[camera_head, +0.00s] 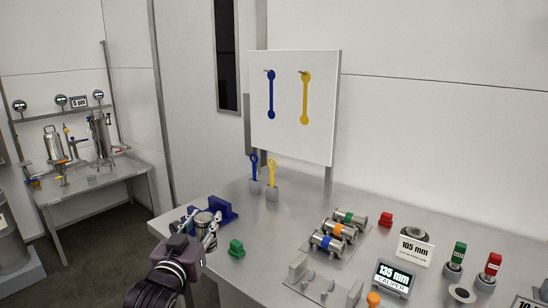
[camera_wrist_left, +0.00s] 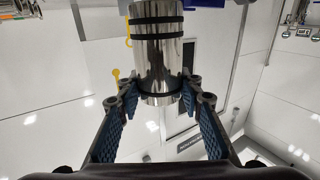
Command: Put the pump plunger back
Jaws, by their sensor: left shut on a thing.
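My left gripper (camera_head: 203,232) is shut on a shiny steel cylinder with black bands, which looks like the pump plunger (camera_head: 202,218). In the left wrist view the plunger (camera_wrist_left: 158,55) sits between the two blue-padded fingers, with its banded part beyond the fingertips. In the head view the gripper is at the table's left front edge, beside a blue block (camera_head: 222,209). I cannot tell whether the plunger touches the block or the table. The fingers partly hide the plunger. My right gripper is in neither view.
Three banded steel cylinders (camera_head: 332,237) lie on a rack at centre right. Blue and yellow tools (camera_head: 272,174) stand in holders before a white board (camera_head: 292,105). The table between holders and rack is clear.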

